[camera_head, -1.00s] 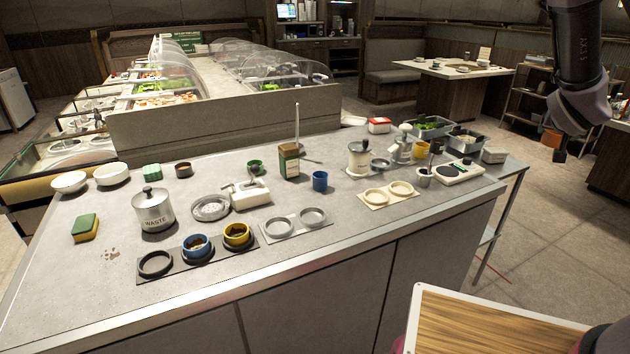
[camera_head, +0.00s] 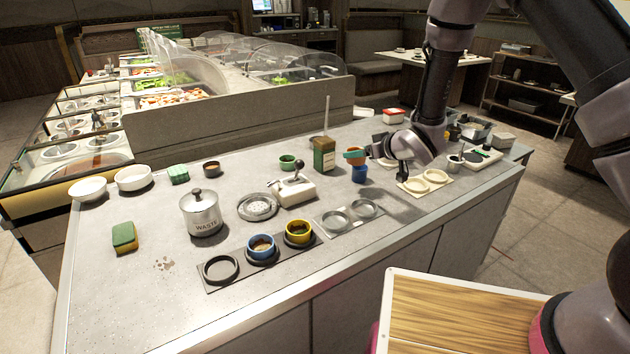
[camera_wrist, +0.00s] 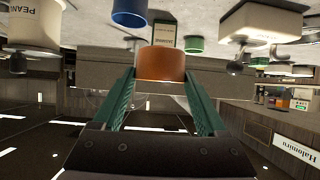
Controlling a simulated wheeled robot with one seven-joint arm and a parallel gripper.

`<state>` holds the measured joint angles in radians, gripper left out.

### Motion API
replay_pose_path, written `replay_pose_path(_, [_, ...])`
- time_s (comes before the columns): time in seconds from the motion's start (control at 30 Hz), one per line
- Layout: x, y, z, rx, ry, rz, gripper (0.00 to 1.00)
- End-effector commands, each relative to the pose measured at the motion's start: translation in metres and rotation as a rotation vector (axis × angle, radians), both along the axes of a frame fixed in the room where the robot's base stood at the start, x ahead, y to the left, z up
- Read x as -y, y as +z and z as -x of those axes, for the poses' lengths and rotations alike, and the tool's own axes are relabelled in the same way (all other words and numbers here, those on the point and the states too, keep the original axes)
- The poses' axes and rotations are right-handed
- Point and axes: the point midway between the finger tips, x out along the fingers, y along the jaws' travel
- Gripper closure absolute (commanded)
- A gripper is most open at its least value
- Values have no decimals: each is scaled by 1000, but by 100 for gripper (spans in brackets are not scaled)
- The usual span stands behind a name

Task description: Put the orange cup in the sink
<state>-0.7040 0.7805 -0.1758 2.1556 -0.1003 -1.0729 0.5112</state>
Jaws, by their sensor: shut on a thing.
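My gripper (camera_head: 366,154) is shut on the orange cup (camera_head: 354,157) and holds it above the counter. In the head view the cup overlaps a blue cup (camera_head: 360,175) and sits just right of a green tin (camera_head: 325,156). In the wrist view the orange cup (camera_wrist: 160,64) is between the two green fingers, and the blue cup (camera_wrist: 130,12) shows at the top edge. A round perforated metal basin (camera_head: 258,206) lies in the counter left of the gripper; it may be the sink, though I cannot tell for sure.
A white dispenser with a lever (camera_head: 297,193) stands right of the basin. The waste pot (camera_head: 202,213) is on its left. A dark holder (camera_head: 213,284) with blue and yellow cups lies in front. A thin upright rod (camera_head: 326,115) rises by the tin.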

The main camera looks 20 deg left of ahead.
Motion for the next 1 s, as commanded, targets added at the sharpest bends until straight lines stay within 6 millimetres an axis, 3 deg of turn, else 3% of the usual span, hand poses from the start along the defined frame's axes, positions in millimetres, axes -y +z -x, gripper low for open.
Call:
replay_pose_path(0.1, [-39, 2, 19, 0, 106, -2, 83])
replay_pose_path(0.27, [-63, 0, 34, -1, 172, 0, 83])
replay_pose_path(0.5, [-66, -41, 36, -2, 182, 4, 83])
replay_pose_path(0.77, [-66, -63, 36, -2, 180, 2, 83])
replay_pose_path(1.0, [-65, -96, 36, -2, 180, 2, 83])
